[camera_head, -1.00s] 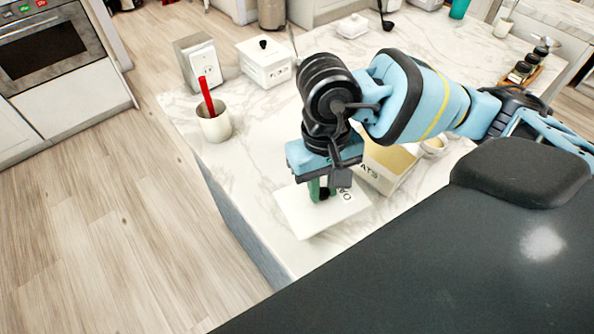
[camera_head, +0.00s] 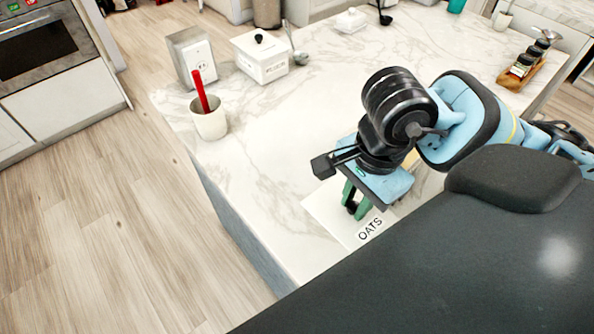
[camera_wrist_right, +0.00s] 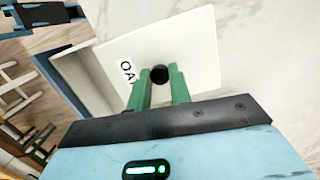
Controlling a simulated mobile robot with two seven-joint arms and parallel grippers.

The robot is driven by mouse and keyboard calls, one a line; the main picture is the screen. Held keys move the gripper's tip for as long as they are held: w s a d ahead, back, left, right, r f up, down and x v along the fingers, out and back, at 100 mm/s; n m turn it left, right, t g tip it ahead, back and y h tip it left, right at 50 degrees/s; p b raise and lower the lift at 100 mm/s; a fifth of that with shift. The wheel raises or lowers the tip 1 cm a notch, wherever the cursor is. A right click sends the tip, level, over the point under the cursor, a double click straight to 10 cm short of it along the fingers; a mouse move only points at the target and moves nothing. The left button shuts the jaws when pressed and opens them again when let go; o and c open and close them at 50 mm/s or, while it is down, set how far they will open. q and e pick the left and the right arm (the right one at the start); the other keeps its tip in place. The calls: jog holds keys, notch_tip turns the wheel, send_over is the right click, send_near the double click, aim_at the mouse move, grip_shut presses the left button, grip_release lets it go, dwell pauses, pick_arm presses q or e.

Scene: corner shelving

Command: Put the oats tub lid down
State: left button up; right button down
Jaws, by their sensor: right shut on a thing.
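The oats tub lid (camera_head: 322,212) is a flat white square plate with a black knob and an OATS label. My right gripper (camera_head: 356,205) has its green fingers shut on the knob. In the right wrist view the fingers (camera_wrist_right: 159,78) close around the black knob, with the lid (camera_wrist_right: 195,45) beyond them. The lid is at the counter's near part; I cannot tell whether it touches the surface. The oats tub is mostly hidden behind my right arm in the head view; what seems to be its side (camera_wrist_right: 88,82) shows at left in the wrist view.
The marble counter (camera_head: 262,165) is clear left of the lid. A white cup with a red utensil (camera_head: 208,120), a grey-white box (camera_head: 192,58) and a white lidded canister (camera_head: 260,58) stand farther back. A wooden rack of jars (camera_head: 522,70) is at right.

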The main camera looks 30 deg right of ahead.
jog(key=w, duration=0.5)
jog(key=w+f+p, duration=0.1)
jog(key=w, duration=0.4)
jog(key=w+a, duration=0.1)
jog(key=w, duration=0.5)
jog(key=shift+w+f, duration=0.1)
jog(key=shift+f, duration=0.15)
notch_tip(320, 180, down, 3)
jog(key=shift+f+p, duration=0.2)
jog(key=shift+p, duration=0.1)
jog(key=shift+f, duration=0.15)
jog(key=c, duration=1.7)
grip_release()
jog(key=shift+f, duration=0.1)
jog(key=o, duration=0.4)
